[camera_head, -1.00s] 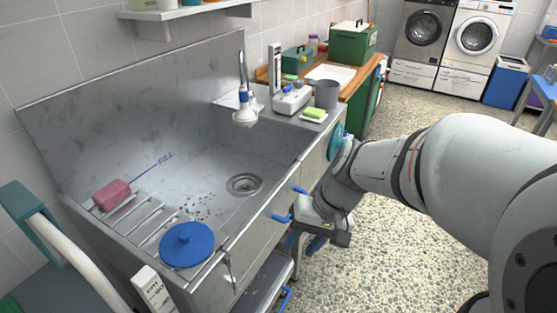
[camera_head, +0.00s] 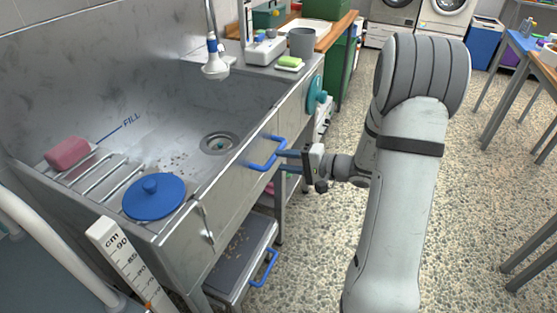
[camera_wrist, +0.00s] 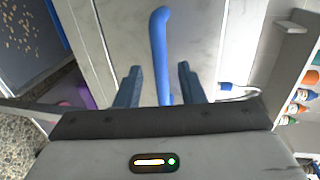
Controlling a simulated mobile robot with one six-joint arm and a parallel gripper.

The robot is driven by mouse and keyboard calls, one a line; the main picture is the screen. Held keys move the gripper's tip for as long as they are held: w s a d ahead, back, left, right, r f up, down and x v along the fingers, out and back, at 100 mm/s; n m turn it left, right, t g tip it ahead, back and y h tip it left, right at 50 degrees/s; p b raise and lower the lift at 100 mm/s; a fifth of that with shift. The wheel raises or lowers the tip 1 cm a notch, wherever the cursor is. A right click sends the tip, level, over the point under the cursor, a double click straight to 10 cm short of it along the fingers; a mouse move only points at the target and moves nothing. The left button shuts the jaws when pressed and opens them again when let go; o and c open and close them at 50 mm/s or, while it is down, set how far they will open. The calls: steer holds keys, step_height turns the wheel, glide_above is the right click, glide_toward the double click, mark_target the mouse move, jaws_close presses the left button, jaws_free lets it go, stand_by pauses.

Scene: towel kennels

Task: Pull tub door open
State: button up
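The steel tub (camera_head: 110,120) has a door (camera_head: 238,190) in its front side with a blue bar handle (camera_head: 265,152). The door looks shut. My gripper (camera_head: 287,157) is at the right of the handle, pointing at the tub. In the wrist view the blue handle (camera_wrist: 160,45) runs between the two dark fingers (camera_wrist: 159,75), with a gap on each side. My gripper is open there and does not grip the handle. The handle's near end is hidden behind the gripper body.
A blue lid (camera_head: 153,197) and a pink sponge (camera_head: 67,152) are at the tub's left end. Speckled floor (camera_head: 320,235) is clear right of the tub.

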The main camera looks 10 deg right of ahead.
mark_target(273, 157)
steer(key=shift+x, duration=2.2)
steer(key=shift+c, duration=0.3)
jaws_close()
